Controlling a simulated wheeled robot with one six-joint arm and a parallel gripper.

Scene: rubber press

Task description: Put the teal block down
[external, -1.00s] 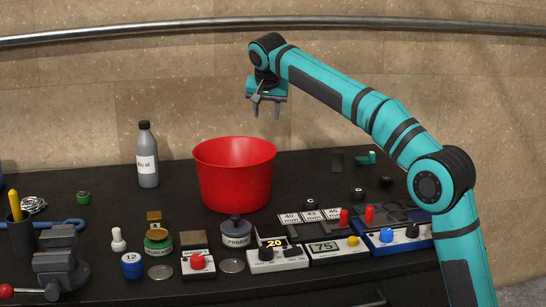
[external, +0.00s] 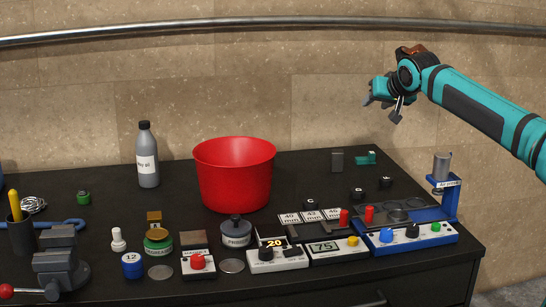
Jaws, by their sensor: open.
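A small teal piece (external: 366,158), apparently the teal block, rests on the black bench near its back edge, beside an upright dark grey block (external: 337,161). It looks stepped rather than a plain cube; its exact shape is too small to tell. My gripper (external: 384,110) is open, with its fingers pointing down and left. It is in the air above and slightly right of the teal piece in the picture, apart from it. I see nothing between the fingers.
A red bucket (external: 235,175) stands mid-bench, its inside bottom hidden. A blue press (external: 446,190) stands at the right end. Control boxes (external: 338,249) line the front. A grey bottle (external: 148,160) and a vise (external: 62,262) are at the left.

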